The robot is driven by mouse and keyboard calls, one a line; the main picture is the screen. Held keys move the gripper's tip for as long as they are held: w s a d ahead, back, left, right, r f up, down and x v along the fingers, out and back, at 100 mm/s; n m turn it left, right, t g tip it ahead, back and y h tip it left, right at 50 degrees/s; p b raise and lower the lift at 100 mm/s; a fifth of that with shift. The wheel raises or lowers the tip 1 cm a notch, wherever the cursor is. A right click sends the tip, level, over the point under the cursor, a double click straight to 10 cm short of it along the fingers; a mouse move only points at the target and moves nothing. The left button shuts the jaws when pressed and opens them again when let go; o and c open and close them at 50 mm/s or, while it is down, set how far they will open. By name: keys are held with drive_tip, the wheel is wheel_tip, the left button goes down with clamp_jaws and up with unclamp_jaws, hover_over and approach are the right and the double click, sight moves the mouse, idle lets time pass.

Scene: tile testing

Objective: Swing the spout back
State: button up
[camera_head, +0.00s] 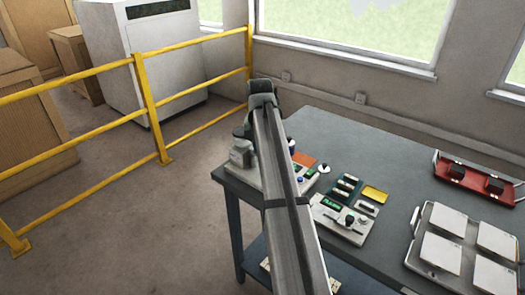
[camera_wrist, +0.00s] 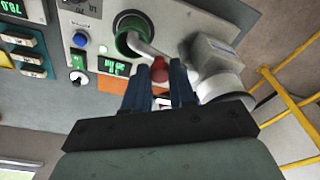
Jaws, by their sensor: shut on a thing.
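In the wrist view, a grey bent spout (camera_wrist: 145,48) runs from beside a green ring (camera_wrist: 128,28) on a pale panel to a red knob (camera_wrist: 160,69). My gripper (camera_wrist: 160,76) has its two blue fingers on either side of the red knob, and it is shut on the spout at this end. The fingers hide part of the contact. A light grey cylindrical machine part (camera_wrist: 222,82) stands close beside the right finger. In the head view, my arm covers the spout and most of my gripper.
The machine's panel (camera_wrist: 112,50) carries a blue button (camera_wrist: 80,40), a black knob (camera_wrist: 77,77) and a green display. On the grey table (camera_head: 330,130) stand another control panel (camera_head: 345,220), a red tray (camera_head: 463,178) and a tile tray (camera_head: 425,270). A yellow railing (camera_head: 150,95) stands left.

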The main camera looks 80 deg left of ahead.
drive_tip(key=shift+s, duration=0.3)
drive_tip(key=shift+s+d, duration=0.15)
drive_tip(key=shift+s, duration=0.35)
